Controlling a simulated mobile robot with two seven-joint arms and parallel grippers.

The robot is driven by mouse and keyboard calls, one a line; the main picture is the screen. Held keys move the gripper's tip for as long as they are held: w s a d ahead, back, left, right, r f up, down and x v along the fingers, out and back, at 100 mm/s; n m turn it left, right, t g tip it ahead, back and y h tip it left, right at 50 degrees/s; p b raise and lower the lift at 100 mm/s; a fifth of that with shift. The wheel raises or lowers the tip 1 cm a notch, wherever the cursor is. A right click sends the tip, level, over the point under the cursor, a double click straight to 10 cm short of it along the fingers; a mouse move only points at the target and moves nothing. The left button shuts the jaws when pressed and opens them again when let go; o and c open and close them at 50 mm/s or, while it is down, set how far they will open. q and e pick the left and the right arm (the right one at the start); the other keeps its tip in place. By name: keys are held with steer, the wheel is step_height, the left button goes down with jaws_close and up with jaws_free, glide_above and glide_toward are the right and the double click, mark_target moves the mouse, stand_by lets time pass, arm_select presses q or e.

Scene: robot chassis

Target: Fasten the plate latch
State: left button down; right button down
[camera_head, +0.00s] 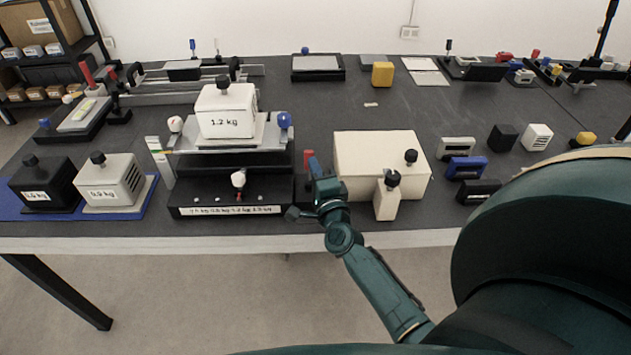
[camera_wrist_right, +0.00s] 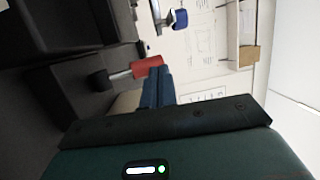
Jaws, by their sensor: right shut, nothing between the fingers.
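A black bench device (camera_head: 235,197) carries a raised plate (camera_head: 190,147) with a white weight marked 1.2 kg (camera_head: 226,112) on it. A red-tipped lever (camera_head: 308,158) shows at the device's right side, beside my right gripper (camera_head: 314,166). The right gripper is shut and empty, its blue fingers pointing away from me. In the right wrist view the red grip (camera_wrist_right: 148,66) on its metal rod lies just beyond the fingertips (camera_wrist_right: 156,76); I cannot tell if they touch. The plate latch itself is not clearly identifiable. My left gripper is not in view.
A cream box (camera_head: 375,160) stands right of the right gripper, with a small black-knobbed block (camera_head: 386,197) in front. Black (camera_head: 42,186) and white (camera_head: 110,182) weights sit on a blue mat at left. Several small blocks stand at right. The bench middle behind the cream box is mostly clear.

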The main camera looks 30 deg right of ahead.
steer(key=shift+w+d+r, duration=0.2)
steer(key=shift+w+d, duration=0.1)
steer(key=shift+w, duration=0.15)
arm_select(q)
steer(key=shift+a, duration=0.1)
arm_select(e)
steer(key=shift+w+d+r, duration=0.1)
steer(key=shift+r, duration=0.15)
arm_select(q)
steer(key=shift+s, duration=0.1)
